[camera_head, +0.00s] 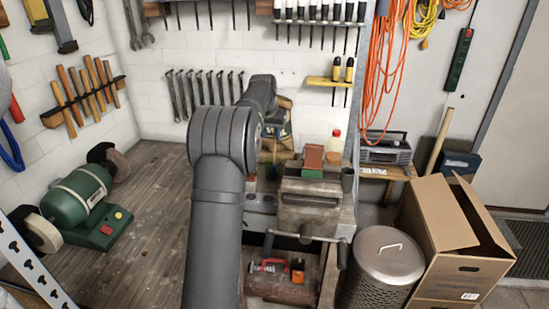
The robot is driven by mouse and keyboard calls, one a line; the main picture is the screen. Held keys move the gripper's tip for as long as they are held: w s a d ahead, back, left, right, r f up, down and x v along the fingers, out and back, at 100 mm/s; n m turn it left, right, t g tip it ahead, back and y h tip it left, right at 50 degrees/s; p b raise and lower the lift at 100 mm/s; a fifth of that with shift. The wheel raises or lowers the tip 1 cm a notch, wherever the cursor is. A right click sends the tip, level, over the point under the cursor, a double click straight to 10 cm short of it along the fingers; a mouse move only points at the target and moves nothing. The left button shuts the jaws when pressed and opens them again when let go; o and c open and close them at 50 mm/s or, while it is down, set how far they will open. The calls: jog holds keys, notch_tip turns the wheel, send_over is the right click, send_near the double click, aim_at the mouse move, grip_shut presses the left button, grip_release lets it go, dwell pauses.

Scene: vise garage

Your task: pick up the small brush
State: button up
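I cannot clearly make out the small brush. A small block with a reddish-brown top and a green lower edge (312,158) sits on top of the grey vise (308,205), but I cannot tell what it is. My arm rises through the middle of the picture and bends over the bench. My gripper (275,140) is at its far end, left of and behind the vise, mostly hidden by my own arm links. Brown wooden shapes (284,104) show beside it, and I cannot tell whether it touches them. Its fingers are too small and covered to judge.
A green bench grinder (82,203) stands on the wooden bench (150,215) at left, with clear bench around it. A red-capped bottle (334,144) stands behind the vise. A radio (384,148), a metal bin (382,268) and an open cardboard box (450,235) are at right.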

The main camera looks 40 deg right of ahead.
jog(key=shift+d+x, duration=0.1)
jog(key=shift+x, duration=1.3)
jog(key=shift+d+x, duration=0.15)
jog(key=shift+x, duration=1.25)
jog(key=shift+s+r, duration=0.1)
jog(key=shift+s, duration=0.05)
jog(key=shift+c, duration=0.2)
grip_shut()
